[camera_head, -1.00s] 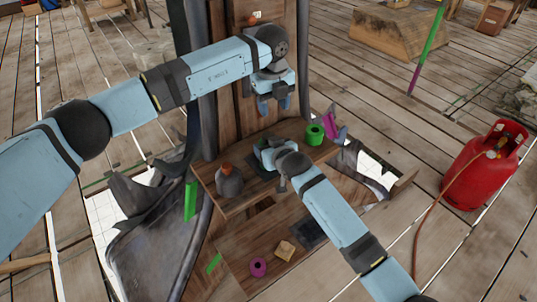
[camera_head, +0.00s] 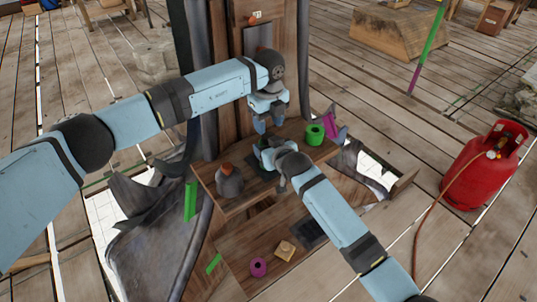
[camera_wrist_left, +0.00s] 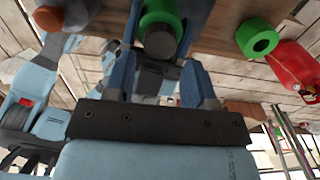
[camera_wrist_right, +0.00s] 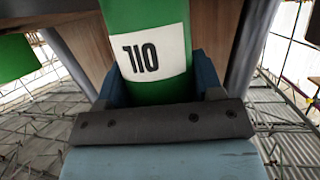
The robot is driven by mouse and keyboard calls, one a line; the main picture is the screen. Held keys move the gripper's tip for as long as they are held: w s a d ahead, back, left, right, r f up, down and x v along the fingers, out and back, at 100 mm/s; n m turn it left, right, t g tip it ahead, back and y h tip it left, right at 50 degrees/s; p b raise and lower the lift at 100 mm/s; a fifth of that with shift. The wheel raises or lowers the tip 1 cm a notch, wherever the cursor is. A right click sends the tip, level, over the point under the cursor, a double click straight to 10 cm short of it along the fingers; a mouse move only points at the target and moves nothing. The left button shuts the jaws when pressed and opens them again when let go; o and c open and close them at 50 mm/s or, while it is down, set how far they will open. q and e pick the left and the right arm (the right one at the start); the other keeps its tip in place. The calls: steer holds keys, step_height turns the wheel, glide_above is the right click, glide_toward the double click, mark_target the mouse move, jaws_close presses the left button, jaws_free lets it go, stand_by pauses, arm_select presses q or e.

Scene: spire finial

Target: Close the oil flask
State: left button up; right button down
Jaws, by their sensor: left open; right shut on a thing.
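The oil flask is green with a white label reading OIL. It fills the middle of the right wrist view (camera_wrist_right: 150,40), where my right gripper (camera_wrist_right: 158,78) is shut on its body. In the head view my right gripper (camera_head: 264,152) is low over the bench, and the flask is mostly hidden. My left gripper (camera_head: 268,124) is open just above it, fingers pointing down. In the left wrist view, the flask's green top (camera_wrist_left: 160,12) with a dark grey round end (camera_wrist_left: 160,41) lies between or just beyond the open fingers. I cannot tell whether that end is a cap or a neck.
A green ring (camera_head: 314,134) and a magenta bracket (camera_head: 334,123) are at the bench's right end. A grey pot (camera_head: 229,182) with an orange top stands left. A magenta ring (camera_head: 258,267) and a wooden block (camera_head: 285,250) lie lower. A red gas cylinder (camera_head: 480,170) stands right.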

mark_target(269, 136)
arm_select(q)
step_height(269, 136, down, 4)
steer(key=shift+f, duration=0.1)
steer(key=shift+c, duration=0.2)
steer(key=c, duration=0.7)
steer(key=m, duration=0.3)
steer(key=o, duration=1)
